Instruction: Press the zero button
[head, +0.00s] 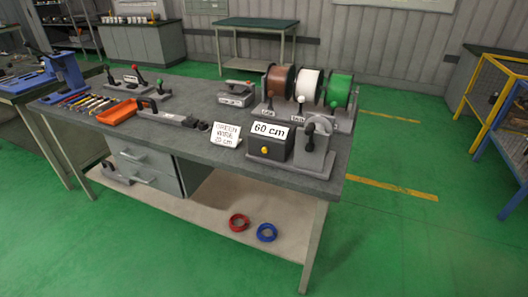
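A dark grey box (265,147) stands near the front right edge of the grey workbench. A white sign or display reading "60 cm" (271,130) sits at its top. A small round yellow button (264,150) is on its front face, uncovered and facing me. I cannot read any "zero" label on or beside it. A grey device with a dark crank handle (313,146) stands right beside the box. My gripper and arm are not in this view.
A white sign (226,134) stands left of the box. Brown (280,80), white (308,86) and green (340,90) spools stand behind. An orange tray (117,112) and tools lie left. Red (238,222) and blue (267,233) coils lie on the lower shelf. Green floor is clear in front.

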